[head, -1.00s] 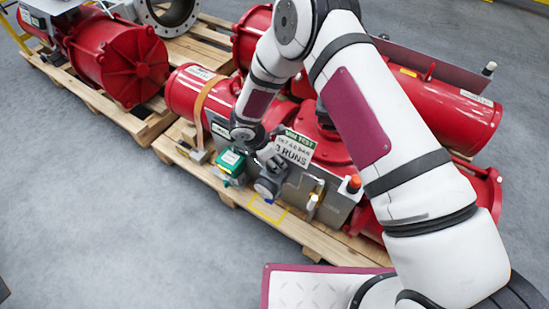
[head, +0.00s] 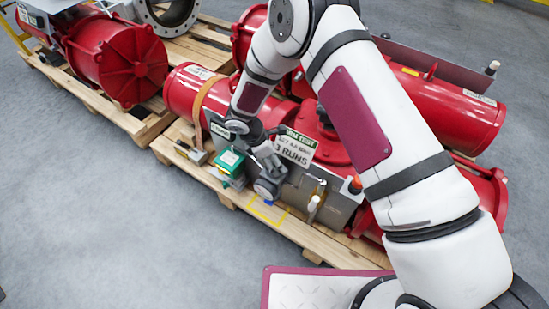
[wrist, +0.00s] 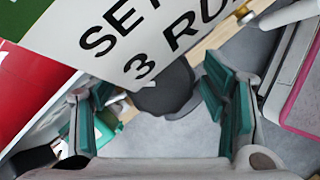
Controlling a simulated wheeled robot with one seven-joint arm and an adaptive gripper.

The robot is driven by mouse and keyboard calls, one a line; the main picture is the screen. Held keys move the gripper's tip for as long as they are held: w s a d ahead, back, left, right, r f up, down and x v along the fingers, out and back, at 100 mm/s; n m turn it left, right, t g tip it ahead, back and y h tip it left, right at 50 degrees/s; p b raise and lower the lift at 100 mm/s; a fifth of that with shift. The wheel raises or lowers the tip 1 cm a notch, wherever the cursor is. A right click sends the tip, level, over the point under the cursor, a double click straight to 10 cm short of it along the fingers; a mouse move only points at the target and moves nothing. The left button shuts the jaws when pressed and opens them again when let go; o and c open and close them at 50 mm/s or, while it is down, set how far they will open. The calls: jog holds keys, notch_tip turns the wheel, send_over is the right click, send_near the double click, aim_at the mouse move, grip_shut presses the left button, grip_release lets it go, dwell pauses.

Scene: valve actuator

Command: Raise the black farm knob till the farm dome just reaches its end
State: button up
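A black rounded knob (wrist: 165,92) shows in the wrist view just below a white sign, between my fingers. It seems to be the farm knob; the sign's lower edge covers part of it. My gripper (wrist: 155,108) is open, with teal pads apart on either side of the knob and a visible gap to each. I cannot make out the farm dome for certain, nor whether the knob is raised.
The sign (head: 293,147) stands close to my gripper and fills the wrist view's top. A green-topped device (head: 230,162) sits left of it. An orange-topped fitting (head: 354,184) is at the right. Red cylinders (head: 440,110) lie behind.

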jog(key=shift+r+p, duration=0.1)
jog(key=shift+p, duration=0.2)
jog(key=shift+d+n+t+p, duration=0.1)
jog(key=shift+n+t+p, duration=0.2)
jog(key=shift+n+p, duration=0.55)
jog(key=p+v, duration=0.2)
jog(key=v, duration=1.2)
jog(key=d+r+m+p, duration=0.1)
jog(key=d+r+m, duration=0.1)
jog(key=r, duration=0.4)
jog(key=d+r+m+p, duration=0.1)
jog(key=d+r, duration=0.4)
jog(key=r, duration=0.2)
jog(key=d+r+m+p, duration=0.1)
jog(key=d+r+m, duration=0.1)
jog(key=r, duration=0.4)
jog(key=shift+s+d+r+m, duration=0.35)
jog(key=shift+s+d, duration=0.05)
jog(key=shift+d, duration=0.5)
